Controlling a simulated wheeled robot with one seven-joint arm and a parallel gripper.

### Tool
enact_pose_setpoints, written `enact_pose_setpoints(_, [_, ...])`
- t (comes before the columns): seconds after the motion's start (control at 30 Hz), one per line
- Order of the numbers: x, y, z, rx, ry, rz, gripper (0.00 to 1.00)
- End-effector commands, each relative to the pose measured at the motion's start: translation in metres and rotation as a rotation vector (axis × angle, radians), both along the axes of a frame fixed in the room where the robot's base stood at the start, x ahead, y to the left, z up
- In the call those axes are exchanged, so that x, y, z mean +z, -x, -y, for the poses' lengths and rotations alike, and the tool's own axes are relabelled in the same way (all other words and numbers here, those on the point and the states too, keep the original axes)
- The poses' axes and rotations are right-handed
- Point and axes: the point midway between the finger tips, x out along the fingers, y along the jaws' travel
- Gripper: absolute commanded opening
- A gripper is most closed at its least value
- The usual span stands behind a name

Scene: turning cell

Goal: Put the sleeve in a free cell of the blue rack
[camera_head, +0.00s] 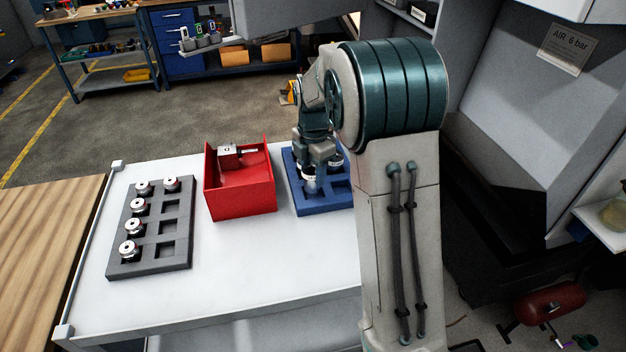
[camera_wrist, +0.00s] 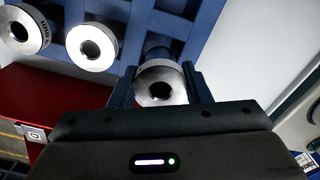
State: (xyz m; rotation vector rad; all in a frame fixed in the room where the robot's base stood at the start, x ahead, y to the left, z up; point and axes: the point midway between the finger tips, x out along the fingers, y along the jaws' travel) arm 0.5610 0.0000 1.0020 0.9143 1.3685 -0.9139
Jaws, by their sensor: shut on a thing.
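My gripper (camera_head: 311,176) is over the blue rack (camera_head: 325,207), on the right part of the white table. In the wrist view, the two fingers of my gripper (camera_wrist: 161,88) are shut on a metal sleeve (camera_wrist: 160,69), a ring with a dark bore. The held sleeve is at the near edge of the blue rack (camera_wrist: 210,14); I cannot tell how far it sits in a cell. Two other sleeves, one at the far left (camera_wrist: 22,30) and one beside it (camera_wrist: 92,46), stand in the rack. Empty cells show behind them. My arm hides the rack's right side in the head view.
A red open bin (camera_head: 240,197) with a small metal block (camera_head: 230,154) stands left of the rack. A dark grey tray (camera_head: 150,268) with several sleeves and empty pockets lies further left. The white table (camera_head: 230,270) is clear in front.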

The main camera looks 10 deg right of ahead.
Motion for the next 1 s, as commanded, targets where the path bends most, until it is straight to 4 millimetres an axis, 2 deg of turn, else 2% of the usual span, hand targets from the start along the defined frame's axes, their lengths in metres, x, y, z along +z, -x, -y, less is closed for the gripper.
enact_pose_setpoints(0.23, [-0.031, 0.001, 0.000, -0.001, 0.000, -0.002, 0.07])
enact_pose_setpoints(0.63, [-0.038, 0.000, 0.000, -0.002, 0.000, 0.000, 0.07])
enact_pose_setpoints(0.67, [-0.037, 0.001, 0.000, -0.002, -0.001, -0.001, 0.49])
enact_pose_setpoints(0.7, [-0.037, 0.001, 0.000, -0.001, -0.001, -0.001, 0.60])
enact_pose_setpoints(0.73, [-0.037, 0.001, 0.000, -0.001, -0.001, -0.001, 0.65])
enact_pose_setpoints(1.0, [-0.036, 0.001, 0.000, -0.001, -0.001, -0.001, 0.65])
